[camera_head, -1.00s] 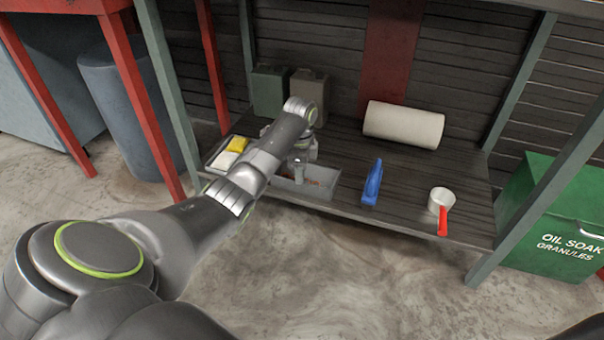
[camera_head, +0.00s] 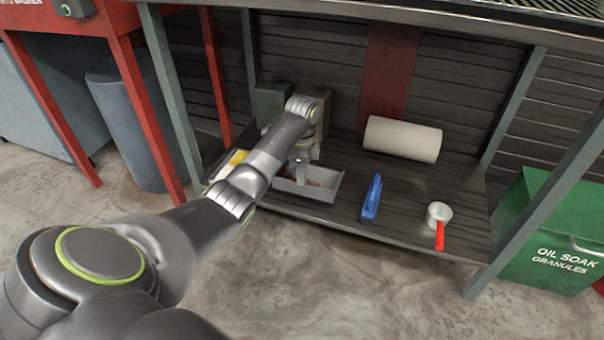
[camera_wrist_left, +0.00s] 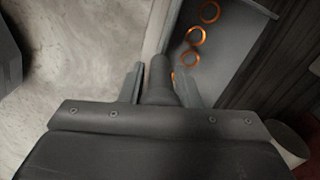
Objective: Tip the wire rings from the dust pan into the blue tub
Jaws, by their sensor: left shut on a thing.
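The grey dust pan (camera_head: 331,191) is at the front left of the low dark shelf; I cannot tell if it touches it. My left gripper (camera_head: 301,178) is over its near side. In the left wrist view the gripper (camera_wrist_left: 159,84) is shut on the pan's dark round handle (camera_wrist_left: 158,72). Several copper-coloured wire rings (camera_wrist_left: 195,35) lie in the pan (camera_wrist_left: 232,45). A tall blue-grey round bin (camera_head: 130,125) stands on the floor at the left, behind a red leg; I cannot tell whether it is the blue tub. My right gripper is out of view.
A white roll (camera_head: 402,139), a blue object (camera_head: 372,198) and a white pot with a red handle (camera_head: 439,215) are on the shelf. Green posts (camera_head: 165,95) and red legs stand at the left. A green granules bin (camera_head: 545,230) is right. The front floor is clear.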

